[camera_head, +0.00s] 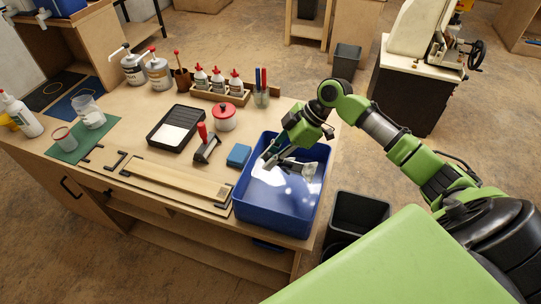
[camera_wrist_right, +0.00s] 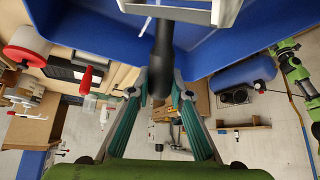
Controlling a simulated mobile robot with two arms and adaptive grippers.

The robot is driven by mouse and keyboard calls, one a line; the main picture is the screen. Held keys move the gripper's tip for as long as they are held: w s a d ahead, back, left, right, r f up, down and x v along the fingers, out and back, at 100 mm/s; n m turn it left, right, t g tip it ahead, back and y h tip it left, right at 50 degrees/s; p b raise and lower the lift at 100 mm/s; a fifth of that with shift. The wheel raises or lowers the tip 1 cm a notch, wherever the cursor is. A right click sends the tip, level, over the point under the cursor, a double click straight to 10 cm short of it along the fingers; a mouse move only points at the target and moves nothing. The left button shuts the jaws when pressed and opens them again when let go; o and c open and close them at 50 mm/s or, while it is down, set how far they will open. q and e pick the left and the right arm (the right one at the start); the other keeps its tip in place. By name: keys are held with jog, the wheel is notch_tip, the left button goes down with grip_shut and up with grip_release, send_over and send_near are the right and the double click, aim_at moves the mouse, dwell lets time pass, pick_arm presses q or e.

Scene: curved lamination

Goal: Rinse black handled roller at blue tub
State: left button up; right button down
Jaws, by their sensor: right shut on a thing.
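The blue tub (camera_head: 262,208) stands at the right end of the workbench, with pale, shiny water inside. My right gripper (camera_head: 272,152) reaches down into the tub area from the right. It is shut on the black handle of the roller (camera_wrist_right: 162,58), which sits between the fingertips in the right wrist view. The roller's pale head and frame (camera_head: 303,168) show in the tub, low near the water; I cannot tell how deep it sits. The tub's blue wall (camera_wrist_right: 90,22) fills the top of the wrist view. My left gripper is not in view.
A red-handled roller (camera_head: 206,150), a blue sponge (camera_head: 238,156), a red-lidded pot (camera_head: 224,118) and a black paint tray (camera_head: 164,139) lie left of the tub. A wooden strip (camera_head: 170,181) lies at the front. A dark bin (camera_head: 358,212) stands on the floor at right.

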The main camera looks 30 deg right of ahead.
jog(key=shift+f+b, duration=1.6)
jog(key=shift+f, duration=0.55)
dwell(1.0)
notch_tip(320, 180, up, 8)
jog(key=p, duration=0.7)
jog(key=shift+r+p, duration=0.85)
jog(key=shift+r, duration=2.7)
